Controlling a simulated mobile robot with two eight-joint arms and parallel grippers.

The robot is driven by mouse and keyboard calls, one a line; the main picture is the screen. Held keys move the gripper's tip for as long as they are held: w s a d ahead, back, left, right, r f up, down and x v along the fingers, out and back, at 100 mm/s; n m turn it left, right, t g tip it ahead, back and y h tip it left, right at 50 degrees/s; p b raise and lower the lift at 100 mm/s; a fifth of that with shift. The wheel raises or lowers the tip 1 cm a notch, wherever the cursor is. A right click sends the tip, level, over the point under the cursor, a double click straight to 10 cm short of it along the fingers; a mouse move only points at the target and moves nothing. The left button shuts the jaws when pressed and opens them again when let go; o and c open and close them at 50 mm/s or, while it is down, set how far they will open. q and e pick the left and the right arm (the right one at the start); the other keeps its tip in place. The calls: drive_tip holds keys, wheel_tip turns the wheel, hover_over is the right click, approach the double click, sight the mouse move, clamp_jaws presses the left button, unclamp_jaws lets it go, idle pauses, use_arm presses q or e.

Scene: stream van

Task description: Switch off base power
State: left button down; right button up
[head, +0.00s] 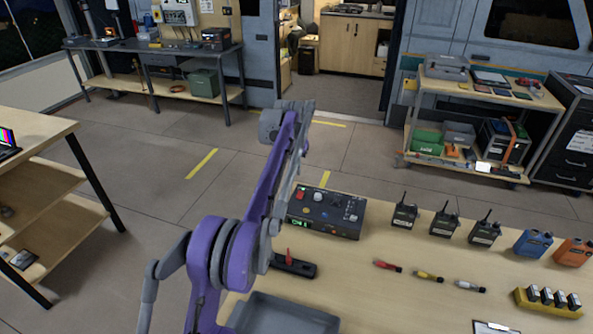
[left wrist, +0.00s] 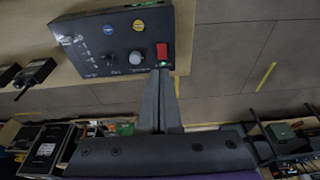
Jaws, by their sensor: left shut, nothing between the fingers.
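A dark control box (head: 345,222) with knobs and buttons lies on the wooden table, beside my purple and grey left arm in the head view. Its red switch (head: 303,196) sits at the far left corner. In the left wrist view the red switch (left wrist: 162,51) stands by a lit green light (left wrist: 164,64), with a grey knob (left wrist: 136,57) beside it. My left gripper (left wrist: 163,74) is shut and empty, its tips right at the switch's edge. I cannot tell whether they touch it. In the head view the fingertips are hard to make out. My right gripper is not in view.
Several radios (head: 442,222) stand right of the box. A black tool with a red handle (head: 293,266) and a grey tray (head: 285,318) lie nearer. Small markers (head: 430,276) lie on the table.

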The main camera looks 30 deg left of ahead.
sight(302, 192)
use_arm(q)
drive_tip(key=shift+w, duration=0.1)
drive_tip(key=shift+t, duration=0.5)
drive_tip(key=x, duration=0.8)
drive_tip(key=b+x, duration=0.1)
drive_tip(key=x, duration=0.4)
drive_tip(key=shift+w+a+r, duration=0.2)
drive_tip(key=shift+w+a, duration=0.1)
drive_tip(key=shift+w, duration=0.1)
drive_tip(key=shift+f, duration=0.55)
drive_tip(key=shift+w+f, duration=0.15)
drive_tip(key=shift+f, duration=0.05)
